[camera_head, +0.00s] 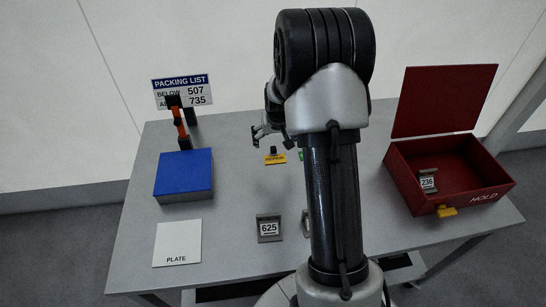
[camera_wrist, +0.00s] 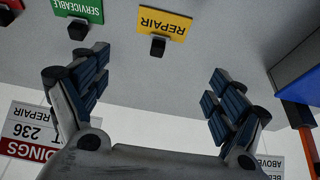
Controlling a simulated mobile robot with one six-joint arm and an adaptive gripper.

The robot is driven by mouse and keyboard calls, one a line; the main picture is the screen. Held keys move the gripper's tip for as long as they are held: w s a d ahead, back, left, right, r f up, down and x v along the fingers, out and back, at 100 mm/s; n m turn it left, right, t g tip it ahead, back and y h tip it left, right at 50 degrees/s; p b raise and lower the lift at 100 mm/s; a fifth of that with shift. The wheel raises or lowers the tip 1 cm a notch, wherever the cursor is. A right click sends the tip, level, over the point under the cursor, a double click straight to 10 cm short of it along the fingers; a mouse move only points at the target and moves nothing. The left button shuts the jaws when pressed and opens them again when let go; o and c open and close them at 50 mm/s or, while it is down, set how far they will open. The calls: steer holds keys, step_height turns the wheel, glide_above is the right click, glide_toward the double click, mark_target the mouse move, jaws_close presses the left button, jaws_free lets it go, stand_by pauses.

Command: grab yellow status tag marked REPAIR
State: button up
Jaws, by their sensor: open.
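The yellow REPAIR tag (camera_head: 275,159) lies on the grey table near its far middle, with a black knob at its far edge. In the wrist view the tag (camera_wrist: 167,22) is upside down at the top, its black knob pointing towards my gripper (camera_wrist: 158,88). My gripper is open and empty, its two blue-padded fingers spread apart with the tag beyond them. In the head view my gripper (camera_head: 262,131) is partly hidden by my arm, close to the tag's far side and apart from it.
A green SERVICEABLE tag (camera_wrist: 82,10) lies beside it. A blue block (camera_head: 184,172) and white PLATE square (camera_head: 178,243) are at left. A 625 piece (camera_head: 269,228) lies in front. A red open MOLD box (camera_head: 470,195) holds a 236 piece (camera_head: 428,180). A PACKING LIST sign (camera_head: 181,84) stands behind.

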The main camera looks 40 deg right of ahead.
mark_target(274, 149)
steer(key=x, duration=0.4)
steer(key=shift+b, duration=0.4)
steer(key=b+x, duration=0.2)
steer(key=x, duration=0.3)
steer(key=shift+d+f, duration=0.1)
steer(key=shift+d, duration=0.1)
